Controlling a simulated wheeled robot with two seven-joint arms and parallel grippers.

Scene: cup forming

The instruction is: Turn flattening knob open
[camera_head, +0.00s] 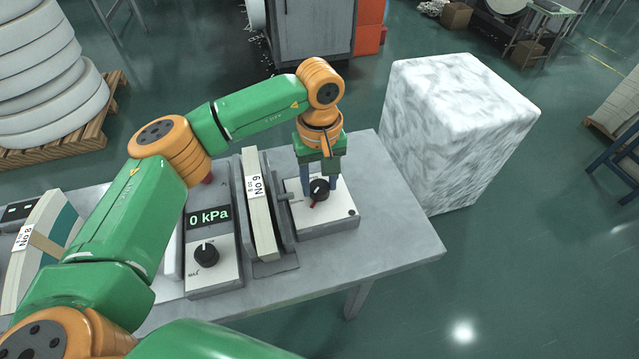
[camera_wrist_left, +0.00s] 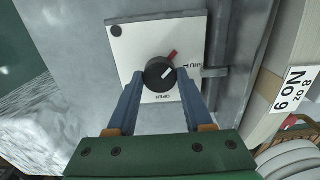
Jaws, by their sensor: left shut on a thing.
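The flattening knob (camera_head: 319,189) is a round black knob on a white square plate (camera_head: 341,217) at the right part of the table. My right gripper is not in view.
A No 9 panel (camera_head: 258,205) stands upright left of the plate, close to my left gripper. Further left is a gauge box reading 0 kPa (camera_head: 209,216) with its own black knob (camera_head: 206,255). A marbled white block (camera_head: 450,120) stands right of the table.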

